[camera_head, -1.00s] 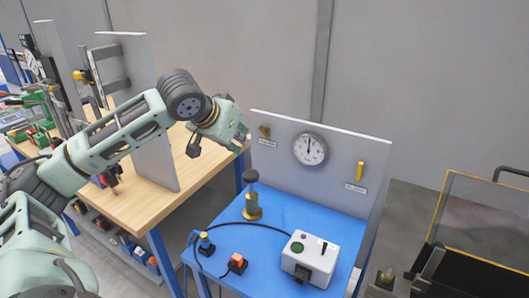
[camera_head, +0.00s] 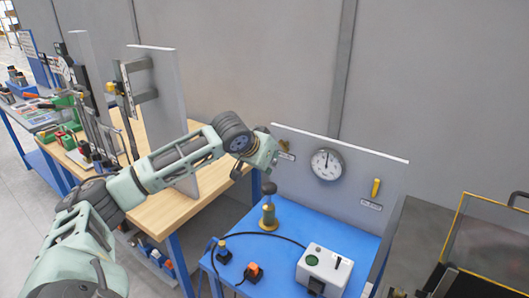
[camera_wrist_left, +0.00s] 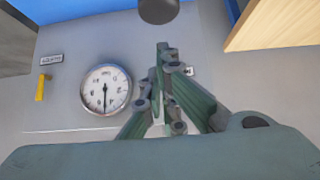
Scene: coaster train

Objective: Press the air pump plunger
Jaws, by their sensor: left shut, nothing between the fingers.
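The air pump (camera_head: 268,217) stands upright on the blue table, a brass-coloured body with a dark round knob (camera_head: 269,188) on top of its plunger. In the left wrist view the dark knob (camera_wrist_left: 158,10) is at the top edge, just beyond the fingertips. My left gripper (camera_head: 272,168) is above the knob, pointing down. In the left wrist view its fingers (camera_wrist_left: 163,48) are together with nothing between them. A small gap shows between fingertips and knob in both views. My right gripper is out of view.
A grey panel behind the pump bears a round gauge (camera_head: 327,164) and a yellow handle (camera_head: 376,188). A white box (camera_head: 323,268) and two small switches stand on the blue table (camera_head: 240,244). A wooden bench (camera_head: 200,207) with an upright board is at left.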

